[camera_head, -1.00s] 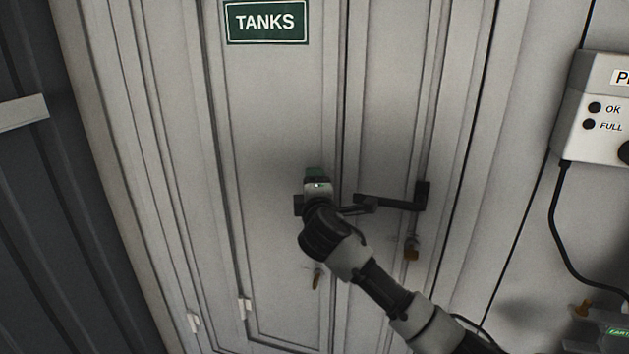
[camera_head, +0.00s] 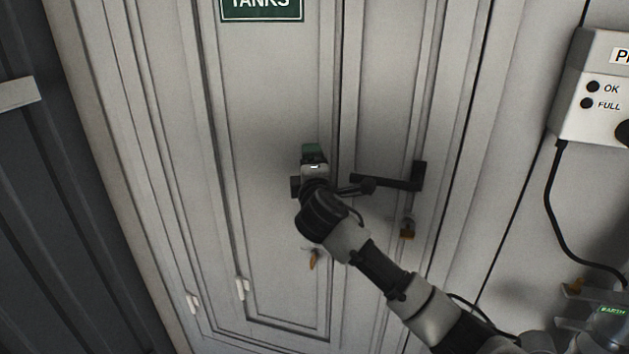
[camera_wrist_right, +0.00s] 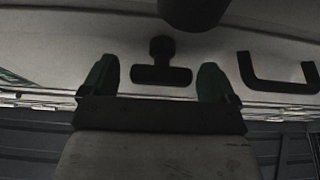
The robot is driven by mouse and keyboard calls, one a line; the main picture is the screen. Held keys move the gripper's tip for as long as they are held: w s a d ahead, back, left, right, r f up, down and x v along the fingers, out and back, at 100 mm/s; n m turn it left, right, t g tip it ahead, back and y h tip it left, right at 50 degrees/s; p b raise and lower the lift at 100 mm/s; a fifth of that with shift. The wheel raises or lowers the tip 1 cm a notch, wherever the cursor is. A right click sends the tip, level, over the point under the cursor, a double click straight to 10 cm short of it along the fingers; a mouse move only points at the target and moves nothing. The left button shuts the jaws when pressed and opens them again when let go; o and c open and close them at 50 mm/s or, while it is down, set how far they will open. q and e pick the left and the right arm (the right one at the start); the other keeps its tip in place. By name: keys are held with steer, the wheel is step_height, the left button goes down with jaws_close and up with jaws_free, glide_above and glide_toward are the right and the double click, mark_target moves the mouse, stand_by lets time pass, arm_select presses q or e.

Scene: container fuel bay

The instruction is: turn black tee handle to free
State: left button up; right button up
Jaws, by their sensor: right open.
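The black tee handle (camera_wrist_right: 160,74) shows in the right wrist view, its crossbar lying level between two green fingertips. My right gripper (camera_wrist_right: 157,80) is open, with one finger on each side of the crossbar and a visible gap at both ends. In the head view my right gripper (camera_head: 313,152) is in front of the pale door (camera_head: 265,110) under the green TANKS sign (camera_head: 262,7). The tee handle cannot be made out there, behind the gripper and wrist. My left gripper is not in view.
A black pull handle (camera_head: 417,176) is on the door to the right of my gripper; it also shows in the wrist view (camera_wrist_right: 277,85). A grey box (camera_head: 590,100) with a cable is at the far right.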

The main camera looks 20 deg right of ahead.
steer(key=b+v, duration=0.3)
steer(key=v, duration=0.7)
steer(key=shift+r, duration=0.15)
steer(key=shift+d, duration=0.1)
